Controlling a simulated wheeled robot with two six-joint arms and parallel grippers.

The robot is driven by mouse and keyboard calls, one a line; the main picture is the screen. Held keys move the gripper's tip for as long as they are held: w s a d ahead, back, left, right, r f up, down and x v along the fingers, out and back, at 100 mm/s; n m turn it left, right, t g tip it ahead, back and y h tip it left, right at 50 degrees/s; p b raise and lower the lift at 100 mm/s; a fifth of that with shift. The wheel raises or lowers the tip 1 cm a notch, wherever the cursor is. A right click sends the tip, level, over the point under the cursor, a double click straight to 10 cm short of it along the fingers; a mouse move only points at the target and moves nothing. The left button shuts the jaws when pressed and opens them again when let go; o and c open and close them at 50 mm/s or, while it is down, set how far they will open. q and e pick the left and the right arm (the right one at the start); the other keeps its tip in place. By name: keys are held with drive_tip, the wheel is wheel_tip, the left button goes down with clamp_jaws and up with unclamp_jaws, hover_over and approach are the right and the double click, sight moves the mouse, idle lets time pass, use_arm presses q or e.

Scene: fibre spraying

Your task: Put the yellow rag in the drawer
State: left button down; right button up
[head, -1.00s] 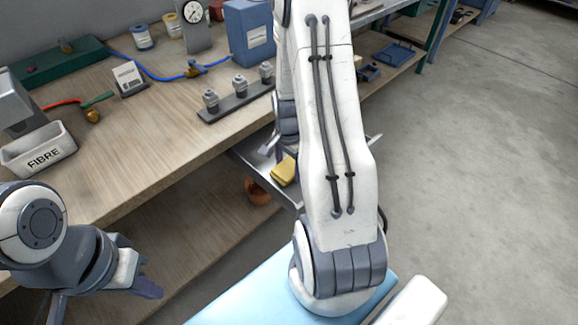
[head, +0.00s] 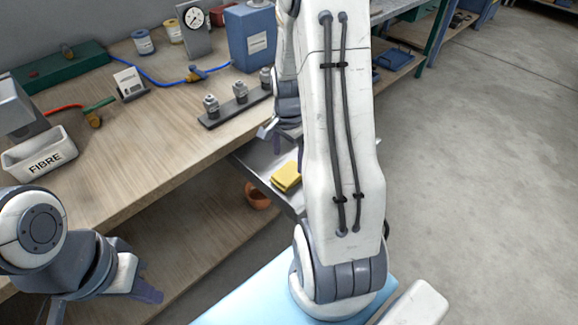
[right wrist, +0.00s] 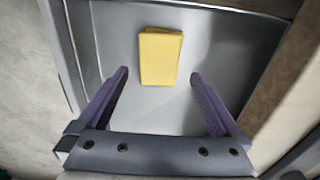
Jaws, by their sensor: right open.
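The yellow rag (head: 286,178) lies folded and flat in the open metal drawer (head: 262,165) under the bench. In the right wrist view the rag (right wrist: 160,56) rests on the bare floor of the drawer (right wrist: 215,60), apart from its walls. My right gripper (right wrist: 159,78) is open and empty. It is above the drawer, with the rag ahead of its fingertips and not touched. In the head view my right gripper (head: 272,133) is partly hidden by my arm. My left gripper (head: 145,268) is empty at the lower left, its fingers apart, far from the drawer.
The wooden bench (head: 130,150) holds a white FIBRE bin (head: 40,155), a rail with several metal fittings (head: 240,95) and a blue canister (head: 250,38). A terracotta pot (head: 257,195) sits on the shelf below. The floor at the right is clear.

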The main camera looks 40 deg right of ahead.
sight(289, 172)
wheel_tip(289, 172, up, 5)
drive_tip(key=s+a+r+n, duration=0.1)
drive_tip(key=a+r+n, duration=0.1)
drive_tip(key=a+n, duration=0.5)
drive_tip(key=a+r+n, duration=0.3)
drive_tip(key=a, duration=0.7)
drive_tip(key=s+a+r+n+y, duration=0.1)
drive_tip(key=s+a+r+n, duration=0.1)
drive_tip(key=s+a+n, duration=1.1)
drive_tip(key=shift+s+a+r+n, duration=0.35)
drive_tip(key=shift+s+n, duration=0.35)
drive_tip(key=shift+s, duration=0.5)
drive_tip(key=shift+d, duration=0.1)
